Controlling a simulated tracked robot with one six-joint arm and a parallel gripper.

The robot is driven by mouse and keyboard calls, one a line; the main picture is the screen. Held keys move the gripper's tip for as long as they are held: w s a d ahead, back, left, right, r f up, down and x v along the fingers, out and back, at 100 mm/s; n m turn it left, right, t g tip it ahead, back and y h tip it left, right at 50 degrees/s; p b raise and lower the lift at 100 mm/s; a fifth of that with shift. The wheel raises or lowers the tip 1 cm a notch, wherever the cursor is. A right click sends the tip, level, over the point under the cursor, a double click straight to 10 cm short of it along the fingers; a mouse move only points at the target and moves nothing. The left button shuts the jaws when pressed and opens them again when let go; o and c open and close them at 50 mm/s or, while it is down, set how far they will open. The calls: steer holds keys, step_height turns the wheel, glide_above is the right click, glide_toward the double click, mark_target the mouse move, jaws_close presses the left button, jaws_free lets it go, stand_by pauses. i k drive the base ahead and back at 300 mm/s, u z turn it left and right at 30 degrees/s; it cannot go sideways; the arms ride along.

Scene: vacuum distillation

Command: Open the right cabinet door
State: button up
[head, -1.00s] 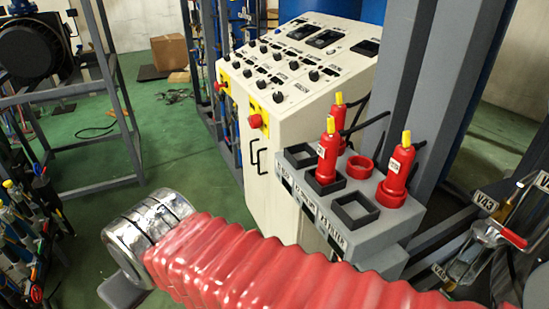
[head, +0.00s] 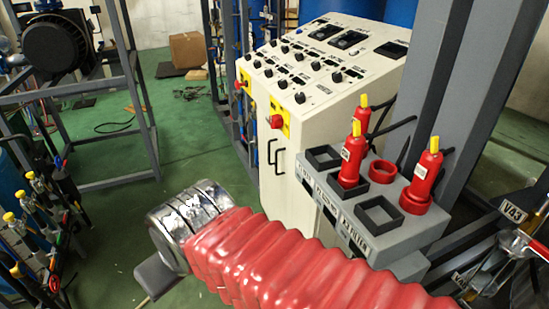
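The cream control cabinet (head: 262,180) stands upright in the middle of the head view, with a sloped panel of knobs and displays on top. Its front has two black loop handles side by side, a left one (head: 271,151) and a right one (head: 279,163). The right door (head: 300,205) looks closed, and my arm covers its lower part. My arm, in a red ribbed sleeve with a chrome end, reaches across the foreground. My gripper (head: 157,276) shows only as a grey part below the chrome end, left of the cabinet and apart from the handles. Its fingers are not clearly visible.
A grey holder (head: 400,228) with red yellow-topped bottles (head: 424,178) stands right of the cabinet, close to my arm. Valves and tubing (head: 40,230) crowd the left edge. A grey frame (head: 140,90) stands behind. Green floor (head: 120,215) is free left of the cabinet.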

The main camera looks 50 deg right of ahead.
mark_target(300, 210)
steer(key=u, duration=0.05)
steer(key=i, duration=1)
steer(key=z, duration=0.05)
